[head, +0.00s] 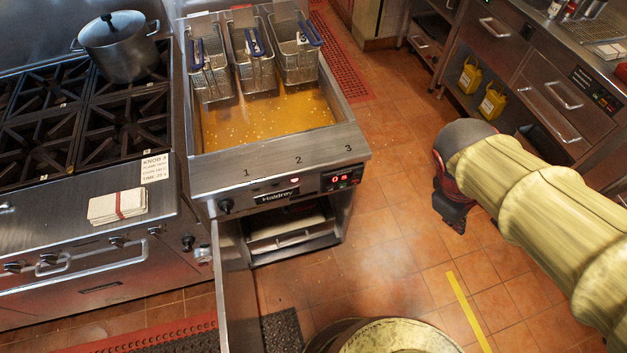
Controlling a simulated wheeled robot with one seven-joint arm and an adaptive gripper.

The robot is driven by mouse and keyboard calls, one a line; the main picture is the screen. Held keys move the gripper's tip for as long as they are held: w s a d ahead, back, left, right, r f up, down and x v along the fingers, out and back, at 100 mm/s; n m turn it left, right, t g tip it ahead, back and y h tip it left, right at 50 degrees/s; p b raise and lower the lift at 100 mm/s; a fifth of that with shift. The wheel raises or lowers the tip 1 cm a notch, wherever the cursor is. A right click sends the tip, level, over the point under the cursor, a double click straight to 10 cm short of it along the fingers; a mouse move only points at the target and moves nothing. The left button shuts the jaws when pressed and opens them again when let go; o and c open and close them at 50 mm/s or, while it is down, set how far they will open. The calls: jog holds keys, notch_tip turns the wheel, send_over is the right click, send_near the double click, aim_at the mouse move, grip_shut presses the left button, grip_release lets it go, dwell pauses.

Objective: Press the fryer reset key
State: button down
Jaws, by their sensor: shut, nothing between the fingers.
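The fryer (215,178) stands left of centre, with amber oil and three wire baskets numbered 1, 2 and 3 along its front ledge. Its front panel carries a black knob (225,206), a nameplate (277,197) and, at the right, a small dark control panel (342,178) with red lit digits and small keys. Which key is the reset key is too small to read. My gripper (452,222) is shut and empty, hanging over the floor to the right of the fryer, apart from it. The fryer's lower cabinet door (232,290) stands open.
A burner range (60,140) with a lidded pot (118,45) and a stack of cloths (117,206) is at the left. A steel counter (540,65) with yellow jugs below stands at the right.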

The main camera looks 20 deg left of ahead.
jog(key=w+a+f+n+t+h+p, duration=0.3)
jog(key=w+a+f+n+h, duration=0.65)
jog(key=n, duration=1.15)
jog(key=a+f+n+t+y, duration=0.5)
jog(key=a+f+n, duration=0.4)
jog(key=f+n, duration=0.2)
jog(key=w+a+f+n+t+y, duration=0.1)
jog(key=a+f+n+t+y, duration=0.4)
jog(key=a+f+n, duration=0.5)
notch_tip(320, 180, down, 3)
jog(key=n, duration=0.5)
jog(key=shift+a+r, duration=0.2)
jog(key=shift+a, duration=0.1)
jog(key=shift+w, duration=0.1)
jog(key=w+a+b, duration=0.2)
jog(key=w+a, duration=0.2)
jog(key=w, duration=0.3)
jog(key=shift+w+a, duration=0.25)
jog(key=shift+a, duration=0.05)
